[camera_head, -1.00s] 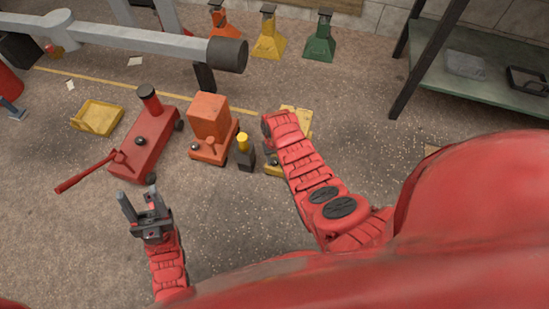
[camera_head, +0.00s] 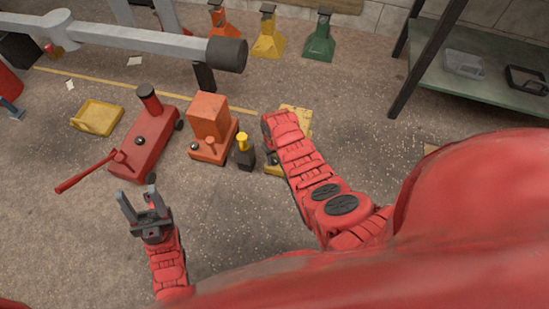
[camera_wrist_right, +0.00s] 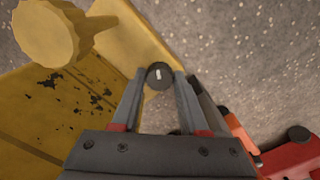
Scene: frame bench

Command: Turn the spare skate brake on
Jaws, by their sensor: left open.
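A yellow skate (camera_head: 272,168) lies on the floor, mostly hidden under my right arm in the head view. In the right wrist view, its worn yellow deck (camera_wrist_right: 40,110) shows with a round yellow part at top left. A small dark round knob (camera_wrist_right: 159,75) with a white mark sits between the fingertips of my right gripper (camera_wrist_right: 159,80). The gaps beside the knob are very thin, and I cannot tell whether the fingers touch it. My left gripper (camera_head: 143,206) is open and empty, with its fingers up, in front of the red jack.
A red jack (camera_head: 150,135) with a long handle, an orange block-topped unit (camera_head: 209,118) and a small dark bottle jack (camera_head: 245,156) stand left of my right arm. A yellow tray (camera_head: 97,118) lies further left. A metal shelf (camera_head: 490,85) stands at right.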

